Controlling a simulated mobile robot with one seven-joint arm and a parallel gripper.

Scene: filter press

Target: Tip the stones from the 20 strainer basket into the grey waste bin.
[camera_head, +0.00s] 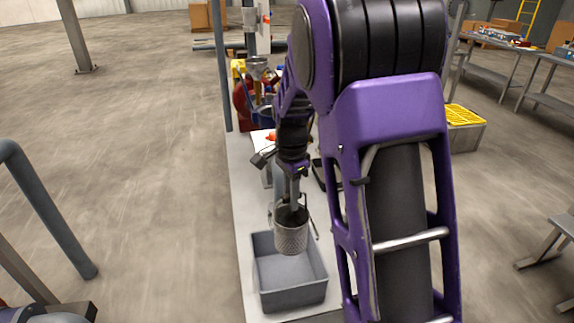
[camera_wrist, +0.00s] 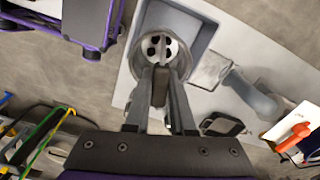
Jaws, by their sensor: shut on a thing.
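My gripper (camera_head: 294,192) is shut on the handle of the metal strainer basket (camera_head: 291,239), which hangs below it. In the wrist view my fingers (camera_wrist: 160,85) meet at the bar across the basket's mouth, and the basket rim (camera_wrist: 184,62) surrounds several dark lumps on a pale base. The basket looks about upright. No number can be read on it. A part of the bin (camera_wrist: 205,32) shows beside the basket in the wrist view. How far the basket is above the bin is unclear.
The pale bench (camera_head: 246,215) runs away from me. A grey pipe fitting (camera_wrist: 252,95), a black frame-like piece (camera_wrist: 224,124) and a red-handled item (camera_wrist: 294,137) lie near the bin. A pipe post (camera_head: 221,65) stands at the bench's left edge. My arm hides the bench's right side.

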